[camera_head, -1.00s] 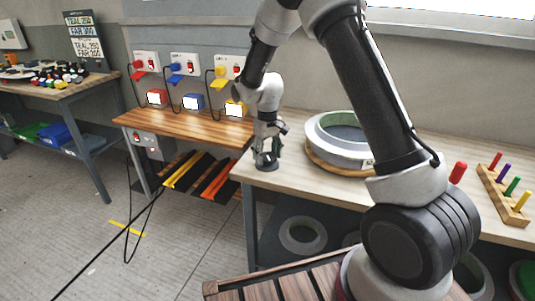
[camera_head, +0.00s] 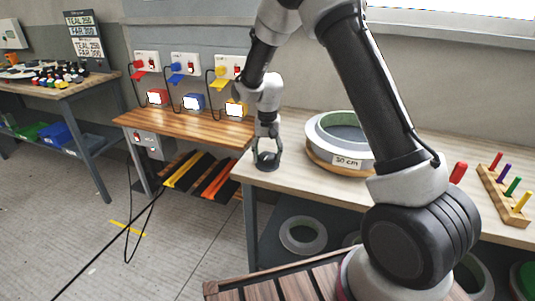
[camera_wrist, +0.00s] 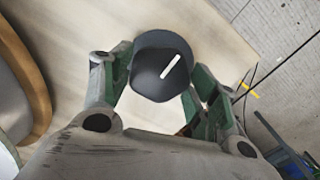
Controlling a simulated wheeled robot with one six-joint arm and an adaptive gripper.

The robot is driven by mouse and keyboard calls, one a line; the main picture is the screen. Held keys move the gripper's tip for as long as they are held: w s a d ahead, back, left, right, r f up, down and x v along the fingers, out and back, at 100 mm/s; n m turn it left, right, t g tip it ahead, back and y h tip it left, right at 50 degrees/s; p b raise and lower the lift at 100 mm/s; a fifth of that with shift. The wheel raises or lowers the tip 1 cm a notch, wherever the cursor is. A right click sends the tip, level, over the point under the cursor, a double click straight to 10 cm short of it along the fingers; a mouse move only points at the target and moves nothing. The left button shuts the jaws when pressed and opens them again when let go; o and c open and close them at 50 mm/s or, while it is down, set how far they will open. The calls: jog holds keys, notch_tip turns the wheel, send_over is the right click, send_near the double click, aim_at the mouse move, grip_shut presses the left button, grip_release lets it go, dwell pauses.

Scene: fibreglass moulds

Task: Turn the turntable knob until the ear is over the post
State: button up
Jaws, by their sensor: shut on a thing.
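A dark round knob (camera_head: 267,163) stands at the left front corner of the bench, on a dark round base. In the wrist view the knob (camera_wrist: 152,85) has a white pointer line slanting up to the right. My gripper (camera_head: 267,150) is over the knob, with its green-lined fingers shut on its two sides. The grey ring mould (camera_head: 322,143) sits on a wooden turntable (camera_head: 320,164) right of the gripper, with a "30 cm" label facing front. I cannot make out the ear. A red post (camera_head: 458,172) stands right of my arm.
A wooden rack (camera_head: 503,196) of coloured pegs stands at the bench's right. A wooden shelf (camera_head: 185,128) with coloured boxes is left of the bench. Ring moulds (camera_head: 302,235) lie below. Bench top between knob and turntable is clear.

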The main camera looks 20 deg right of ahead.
aim_at(267, 156)
dwell(0.4)
jog(key=o, duration=1)
notch_tip(267, 156, up, 12)
